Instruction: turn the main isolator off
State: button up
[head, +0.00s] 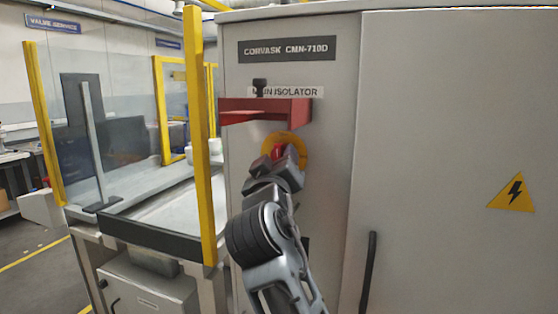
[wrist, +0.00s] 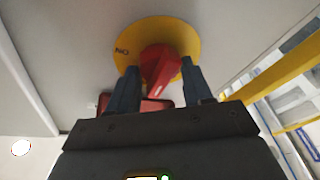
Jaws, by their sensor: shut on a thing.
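The main isolator is a red rotary handle (wrist: 159,66) on a round yellow plate (wrist: 182,31). In the head view the yellow plate (head: 298,141) sits on the cabinet front, below a red hood (head: 265,108) and a "MAIN ISOLATOR" label (head: 300,92). My gripper (wrist: 159,77) has one finger on each side of the handle and is shut on it. In the wrist view the lettering "ON" shows at the plate's left edge. In the head view my gripper (head: 278,153) hides much of the handle and plate.
The red hood juts out just above my gripper, with a black knob (head: 259,86) on top. A yellow guard post (head: 200,130) stands close to the left. The grey cabinet door (head: 440,120) with a black handle (head: 369,270) is to the right.

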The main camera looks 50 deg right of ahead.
jog(key=shift+d+f, duration=0.1)
jog(key=shift+f, duration=0.15)
jog(key=o, duration=1)
jog(key=shift+r, duration=0.15)
jog(key=shift+b+v, duration=1.25)
jog(key=shift+v, duration=2.7)
